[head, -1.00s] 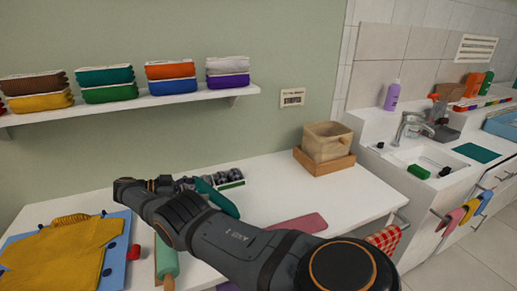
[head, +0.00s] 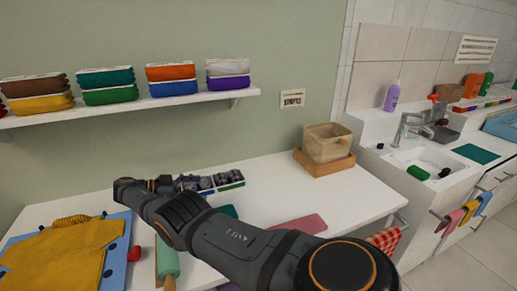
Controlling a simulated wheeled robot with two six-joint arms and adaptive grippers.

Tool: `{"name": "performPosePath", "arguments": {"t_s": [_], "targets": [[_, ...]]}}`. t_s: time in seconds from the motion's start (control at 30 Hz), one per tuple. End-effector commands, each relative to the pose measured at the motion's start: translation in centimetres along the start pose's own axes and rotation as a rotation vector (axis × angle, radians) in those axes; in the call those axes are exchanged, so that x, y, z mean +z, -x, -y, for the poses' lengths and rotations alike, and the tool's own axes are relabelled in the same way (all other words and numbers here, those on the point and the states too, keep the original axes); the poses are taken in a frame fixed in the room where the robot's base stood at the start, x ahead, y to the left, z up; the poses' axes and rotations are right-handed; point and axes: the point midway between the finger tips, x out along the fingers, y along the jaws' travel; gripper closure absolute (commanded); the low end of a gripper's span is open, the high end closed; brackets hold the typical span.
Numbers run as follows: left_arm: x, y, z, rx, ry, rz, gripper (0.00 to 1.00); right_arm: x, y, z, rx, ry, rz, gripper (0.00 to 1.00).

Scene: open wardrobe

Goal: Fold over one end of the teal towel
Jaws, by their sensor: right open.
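A teal cloth (head: 229,211), which I take to be the towel, lies on the white table just behind my right arm. Only a small part shows above the arm; the rest is hidden, so I cannot tell how its ends lie. My right arm reaches in from the lower right across the table. My right gripper (head: 165,183) is at the arm's far end, mostly hidden behind the arm's own links. It is open, and I see nothing held in it. My left gripper is not in view.
A divided tray (head: 229,178) with dark items stands behind the arm. A wooden box (head: 325,165) is at the back right. A pink mat (head: 298,225) lies front right.

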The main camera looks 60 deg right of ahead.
Motion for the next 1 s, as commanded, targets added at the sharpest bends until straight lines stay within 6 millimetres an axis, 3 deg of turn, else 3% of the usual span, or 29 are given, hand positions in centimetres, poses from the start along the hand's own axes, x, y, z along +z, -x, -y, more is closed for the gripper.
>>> {"name": "performPosePath", "arguments": {"t_s": [0.1, 0.63, 1.0], "targets": [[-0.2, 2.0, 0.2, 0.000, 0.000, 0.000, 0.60, -2.0, 0.6, 0.0, 0.000, -0.001, 0.000, 0.02], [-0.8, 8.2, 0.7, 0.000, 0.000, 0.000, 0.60, -8.0, 2.2, 0.0, 0.000, 0.000, 0.000, 0.02], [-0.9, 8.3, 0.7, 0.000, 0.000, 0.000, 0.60, -8.1, 2.2, 0.0, 0.000, 0.000, 0.000, 0.02]]}}
